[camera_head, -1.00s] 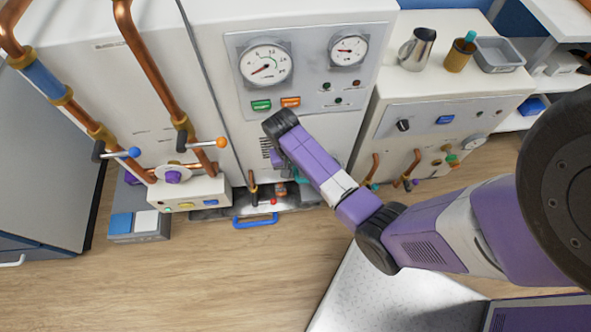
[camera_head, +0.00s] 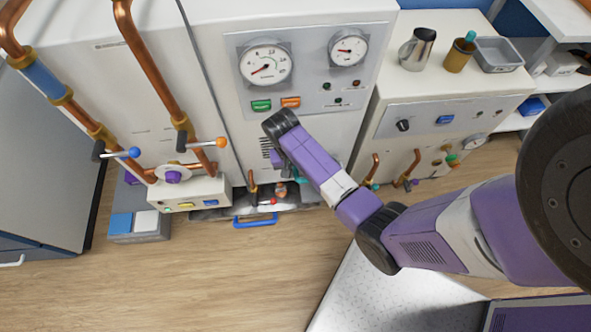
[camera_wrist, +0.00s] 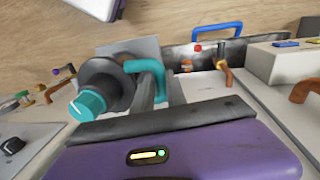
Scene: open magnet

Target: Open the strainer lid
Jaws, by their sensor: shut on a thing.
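The strainer shows in the wrist view as a dark round body (camera_wrist: 105,85) with a teal knob (camera_wrist: 88,104) on its end. A teal bent handle (camera_wrist: 148,66) stands beside it. My gripper (camera_wrist: 161,86) is shut on this teal handle, with its grey fingers reaching up to it. In the head view only a small teal piece (camera_head: 300,180) shows beside my wrist. My arm hides the rest of the strainer and most of the gripper there. I cannot tell from these views whether the lid is lifted.
A blue handle (camera_head: 255,220) on a low dark tray stands at the floor near the cabinet's base. A red-tipped lever (camera_wrist: 198,48) and copper pipes (camera_wrist: 226,74) are close by. A valve box (camera_head: 188,192) is at left. Wooden floor (camera_head: 200,280) in front is clear.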

